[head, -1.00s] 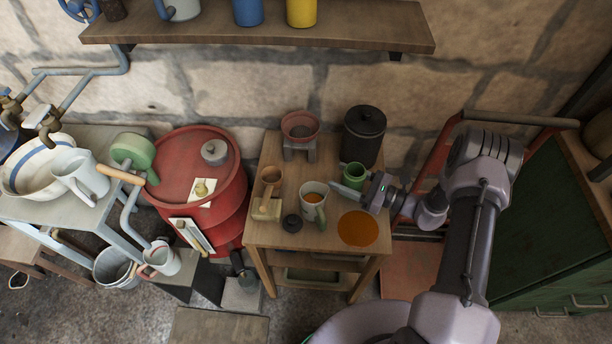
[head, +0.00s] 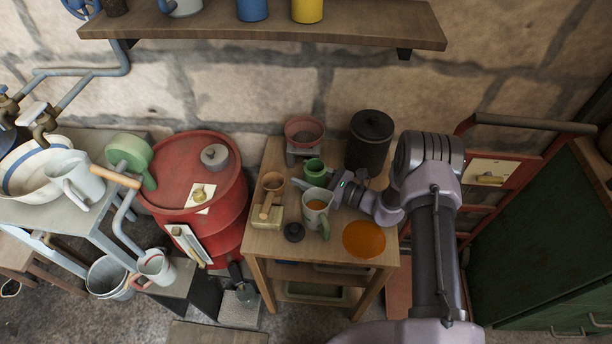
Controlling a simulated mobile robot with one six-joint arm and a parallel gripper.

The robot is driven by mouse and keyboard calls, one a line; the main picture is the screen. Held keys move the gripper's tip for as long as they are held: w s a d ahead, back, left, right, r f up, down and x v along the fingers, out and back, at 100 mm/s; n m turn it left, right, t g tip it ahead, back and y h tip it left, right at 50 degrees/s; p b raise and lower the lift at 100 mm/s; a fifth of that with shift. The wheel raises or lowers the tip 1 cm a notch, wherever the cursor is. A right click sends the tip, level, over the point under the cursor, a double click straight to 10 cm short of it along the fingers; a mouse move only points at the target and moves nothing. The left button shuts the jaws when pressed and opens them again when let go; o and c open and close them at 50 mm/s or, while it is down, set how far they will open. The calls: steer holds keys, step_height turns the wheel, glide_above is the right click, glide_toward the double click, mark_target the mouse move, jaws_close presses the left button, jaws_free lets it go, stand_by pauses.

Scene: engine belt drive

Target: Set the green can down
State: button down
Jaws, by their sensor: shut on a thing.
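The green can (head: 314,171) is upright over the back part of the small wooden table (head: 285,245), behind the pale mug with orange liquid (head: 313,214) and in front of the red bowl on its stand (head: 305,130). My gripper (head: 320,185) reaches in from the right and is shut on the green can. One pale finger shows at the can's left front. The can's base is partly hidden by the gripper and mug, so I cannot tell whether it touches the tabletop.
A red drum (head: 225,215) stands left.

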steer(key=shift+f, duration=0.25)
steer(key=c, duration=0.8)
jaws_free()
steer(key=shift+r, duration=0.1)
steer(key=shift+r, duration=0.3)
steer(key=p+v, duration=0.3)
steer(key=v, duration=0.9)
steer(key=shift+f, duration=0.1)
steer(key=shift+s+d, duration=0.1)
